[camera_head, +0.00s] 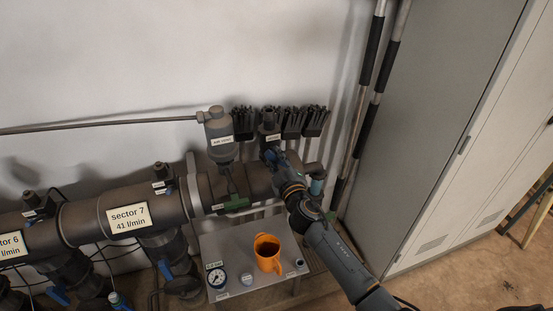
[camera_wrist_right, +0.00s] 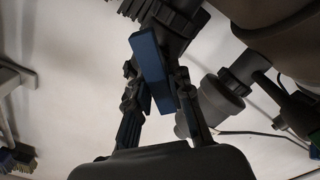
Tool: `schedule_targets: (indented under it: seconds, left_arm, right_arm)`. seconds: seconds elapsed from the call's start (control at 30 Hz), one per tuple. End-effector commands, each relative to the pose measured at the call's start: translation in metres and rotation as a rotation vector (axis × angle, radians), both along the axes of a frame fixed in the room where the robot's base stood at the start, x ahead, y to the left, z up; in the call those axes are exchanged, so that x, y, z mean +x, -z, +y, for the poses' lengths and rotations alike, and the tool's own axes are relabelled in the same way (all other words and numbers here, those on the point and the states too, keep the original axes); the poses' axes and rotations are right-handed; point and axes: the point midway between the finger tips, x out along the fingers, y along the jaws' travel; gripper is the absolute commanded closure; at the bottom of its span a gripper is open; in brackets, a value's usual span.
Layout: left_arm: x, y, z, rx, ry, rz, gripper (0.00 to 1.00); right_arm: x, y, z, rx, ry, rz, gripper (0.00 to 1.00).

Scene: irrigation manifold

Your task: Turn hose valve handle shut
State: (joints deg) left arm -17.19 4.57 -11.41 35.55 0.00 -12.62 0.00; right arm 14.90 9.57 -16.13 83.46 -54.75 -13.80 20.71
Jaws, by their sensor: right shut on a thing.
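The blue valve handle (camera_wrist_right: 152,72) lies between the two fingers of my right gripper (camera_wrist_right: 158,88) in the right wrist view. The fingers are shut on it. The handle is a flat blue bar in front of a dark ribbed valve body (camera_wrist_right: 175,18). In the head view my right gripper (camera_head: 272,157) reaches from the lower right to the labelled dark fitting (camera_head: 269,131) at the right end of the manifold. There the gripper hides most of the handle, so its angle is unclear. My left gripper is not in view.
A tall cabinet (camera_head: 440,120) is at the right.

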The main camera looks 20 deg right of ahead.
Motion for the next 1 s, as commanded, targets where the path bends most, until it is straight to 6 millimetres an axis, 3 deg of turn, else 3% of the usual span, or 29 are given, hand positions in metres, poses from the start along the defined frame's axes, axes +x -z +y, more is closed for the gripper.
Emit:
schedule_targets:
  seconds: [0.6,1.0]
  left_arm:
    - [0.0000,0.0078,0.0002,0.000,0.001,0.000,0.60]
    - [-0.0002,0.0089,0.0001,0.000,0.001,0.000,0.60]
  right_arm:
    - [-0.0004,0.0056,0.0027,-0.557,-0.001,-0.018,1.00]
    - [-0.0003,0.0069,0.0028,-0.745,-0.002,-0.025,1.00]
